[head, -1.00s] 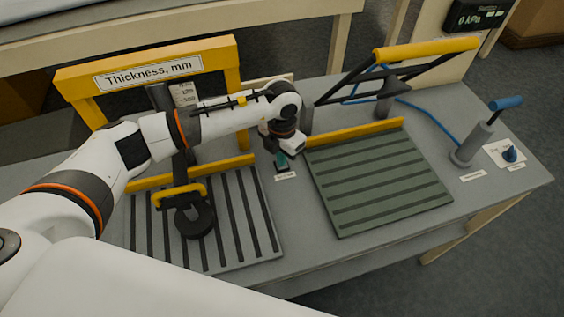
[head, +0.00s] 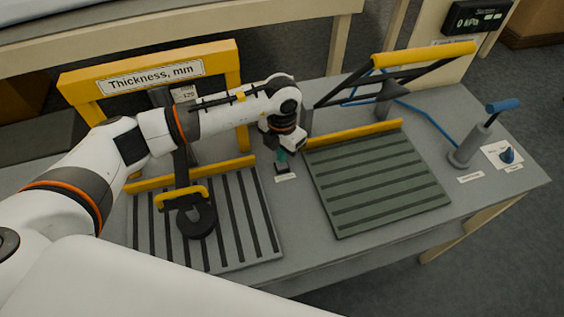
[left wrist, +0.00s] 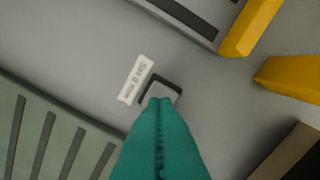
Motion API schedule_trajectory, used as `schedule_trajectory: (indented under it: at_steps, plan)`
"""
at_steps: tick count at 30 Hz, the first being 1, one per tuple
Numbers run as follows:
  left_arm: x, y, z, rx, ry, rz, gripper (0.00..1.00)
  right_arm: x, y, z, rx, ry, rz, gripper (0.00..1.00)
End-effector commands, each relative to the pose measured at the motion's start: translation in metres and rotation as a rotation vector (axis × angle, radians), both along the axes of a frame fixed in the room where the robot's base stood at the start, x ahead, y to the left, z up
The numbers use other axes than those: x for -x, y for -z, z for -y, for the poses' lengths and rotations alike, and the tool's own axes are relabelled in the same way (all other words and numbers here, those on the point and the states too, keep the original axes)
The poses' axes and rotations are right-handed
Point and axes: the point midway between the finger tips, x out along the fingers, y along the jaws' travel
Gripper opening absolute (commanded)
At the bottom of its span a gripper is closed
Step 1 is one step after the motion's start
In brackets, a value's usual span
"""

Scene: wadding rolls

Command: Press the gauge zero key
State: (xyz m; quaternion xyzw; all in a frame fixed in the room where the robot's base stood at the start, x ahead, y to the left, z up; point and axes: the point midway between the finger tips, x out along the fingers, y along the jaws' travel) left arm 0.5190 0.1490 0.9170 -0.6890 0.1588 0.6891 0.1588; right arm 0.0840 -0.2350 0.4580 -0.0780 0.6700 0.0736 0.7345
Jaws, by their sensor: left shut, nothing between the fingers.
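The gauge zero key (left wrist: 174,84) is a small grey square in a black surround, beside a white printed label (left wrist: 135,80) on the grey bench. In the head view the key's dark housing (head: 282,169) sits between the two slatted plates, partly hidden by my gripper. My left gripper (head: 281,160) points down at it with its teal fingers together and empty. In the left wrist view the fingertips (left wrist: 160,101) overlap the key's near edge; I cannot tell whether they touch it. My right gripper is not in view.
A yellow "Thickness, mm" frame (head: 150,73) with a round dark foot (head: 196,221) stands left. A green slatted plate (head: 378,185) with a yellow-barred lever (head: 424,54) is right. A blue-handled pump (head: 470,147) stands far right. Bench front is clear.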

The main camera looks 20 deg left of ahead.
Motion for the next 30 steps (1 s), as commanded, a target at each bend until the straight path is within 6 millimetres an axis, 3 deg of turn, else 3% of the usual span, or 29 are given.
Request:
schedule_trajectory:
  at_steps: [8, 24, 30]
  plan:
    - [0.0, -0.007, 0.0, 0.0, 0.0, 0.0, 0.0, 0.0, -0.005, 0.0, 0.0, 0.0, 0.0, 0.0]
    - [0.0, -0.059, 0.0, 0.0, 0.001, 0.0, 0.0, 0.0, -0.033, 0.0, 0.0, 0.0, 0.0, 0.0]
    - [0.0, -0.06, 0.0, 0.0, 0.0, -0.001, 0.0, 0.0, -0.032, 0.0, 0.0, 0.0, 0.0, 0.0]
